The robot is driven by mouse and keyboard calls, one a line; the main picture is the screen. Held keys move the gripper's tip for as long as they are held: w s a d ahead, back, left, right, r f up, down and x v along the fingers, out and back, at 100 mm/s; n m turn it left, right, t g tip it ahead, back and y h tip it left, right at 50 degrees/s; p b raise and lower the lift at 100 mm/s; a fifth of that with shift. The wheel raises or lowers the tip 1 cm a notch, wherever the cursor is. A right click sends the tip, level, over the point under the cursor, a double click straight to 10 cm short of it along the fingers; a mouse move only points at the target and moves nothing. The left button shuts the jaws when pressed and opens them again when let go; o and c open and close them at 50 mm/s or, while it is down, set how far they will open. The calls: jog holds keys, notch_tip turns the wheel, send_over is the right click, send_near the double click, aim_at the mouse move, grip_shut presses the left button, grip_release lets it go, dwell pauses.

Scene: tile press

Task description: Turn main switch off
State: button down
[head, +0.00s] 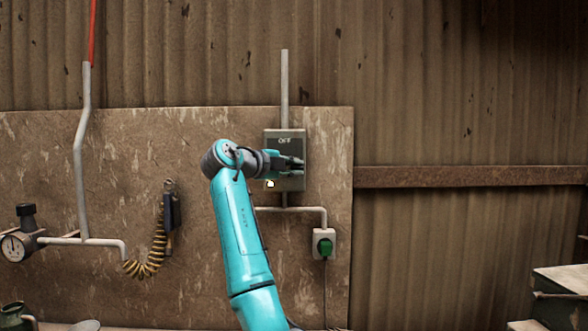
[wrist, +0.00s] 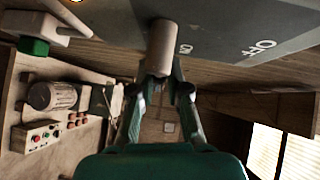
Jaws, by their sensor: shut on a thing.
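The main switch is a grey box (head: 271,140) on the wall panel, with "OFF" printed near its top. In the wrist view the box face (wrist: 235,20) also shows "ON" and "OFF" lettering. A pale cylindrical switch handle (wrist: 161,45) stands out from the face, close beside the "ON" lettering and farther from "OFF". My gripper (head: 297,165) is in front of the box, hiding its middle. In the wrist view my gripper (wrist: 161,84) has its two fingers closed on the end of the handle. The handle is hidden in the head view.
A socket with a green plug (head: 325,246) is below right of the box. A coiled yellow-black hose (head: 150,260) and a gauge (head: 14,247) are to the left. Pipes (head: 285,85) run above and below the box. The wall right of the panel is mostly bare.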

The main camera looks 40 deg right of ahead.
jog(key=n+t+h, duration=0.1)
jog(key=n+h, duration=0.1)
jog(key=r+n+t+h, duration=0.1)
jog(key=n+h, duration=0.1)
jog(key=n, duration=0.1)
jog(key=a+r+n+t+h, duration=0.1)
jog(key=n+h, duration=0.1)
jog(key=n, duration=0.1)
jog(key=shift+w+r+t, duration=0.25)
jog(key=shift+w+t, duration=0.05)
jog(key=shift+w, duration=0.1)
jog(key=n+t, duration=0.1)
jog(key=n, duration=0.1)
jog(key=n+t, duration=0.2)
jog(key=a+n+t, duration=0.1)
jog(key=shift+w+r+n+t, duration=0.25)
jog(key=shift+r+n+t, duration=0.05)
jog(key=shift+n, duration=0.1)
jog(key=shift+w+a+r+n+t+y, duration=0.15)
jog(key=shift+n+t+y, duration=0.3)
jog(key=shift+n+t, duration=1)
jog(key=shift+w+a+f+n+t+y, duration=0.2)
jog(key=shift+n+t+y, duration=0.3)
jog(key=shift+n+t, duration=0.9)
jog(key=shift+w+a+r+n+t+y, duration=0.2)
jog(key=shift+n+t+y, duration=0.25)
jog(key=shift+n+t, duration=0.95)
jog(key=shift+a+n+y, duration=0.1)
jog(key=shift+n+y, duration=0.2)
jog(key=shift+n, duration=0.45)
